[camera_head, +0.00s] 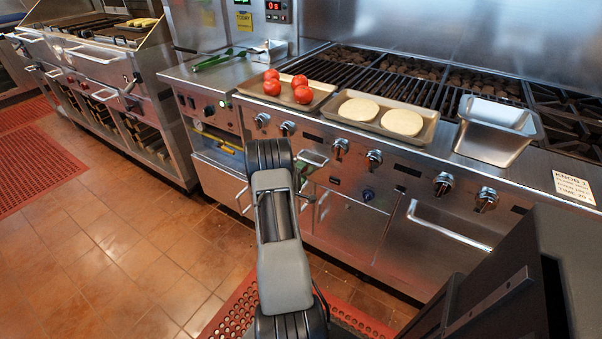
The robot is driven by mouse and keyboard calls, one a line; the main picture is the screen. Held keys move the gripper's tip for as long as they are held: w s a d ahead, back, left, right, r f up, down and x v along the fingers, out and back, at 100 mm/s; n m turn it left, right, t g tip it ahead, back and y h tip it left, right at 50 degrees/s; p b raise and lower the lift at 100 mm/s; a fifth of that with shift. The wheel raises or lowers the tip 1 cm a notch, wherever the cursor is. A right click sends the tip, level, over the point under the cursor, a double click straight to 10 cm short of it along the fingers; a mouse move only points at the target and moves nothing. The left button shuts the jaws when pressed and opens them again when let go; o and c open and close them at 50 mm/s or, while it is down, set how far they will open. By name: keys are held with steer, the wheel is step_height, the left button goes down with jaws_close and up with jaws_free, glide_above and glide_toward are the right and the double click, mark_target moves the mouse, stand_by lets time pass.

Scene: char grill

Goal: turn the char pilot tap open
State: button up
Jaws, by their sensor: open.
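A small blue round knob (368,195), which looks like the pilot tap, sits low on the steel front of the char grill (325,140), below the row of larger control knobs. A small dark label (334,181) is to its left. The knob's exact turn angle is too small to read. My grey and black arm rises in the middle of the picture, left of the blue knob and apart from it in the picture.
Silver control knobs (374,159) stick out above the tap. A long door handle (450,228) juts out at lower right. A tray of tomatoes (322,91), a tray with two pale rounds (432,127) and a steel pan (489,147) stand on the ledge. Tiled floor (130,240) is open at left.

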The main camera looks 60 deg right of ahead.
steer(key=shift+a, duration=0.1)
steer(key=a+p, duration=0.1)
steer(key=a, duration=1.2)
steer(key=shift+a, duration=0.35)
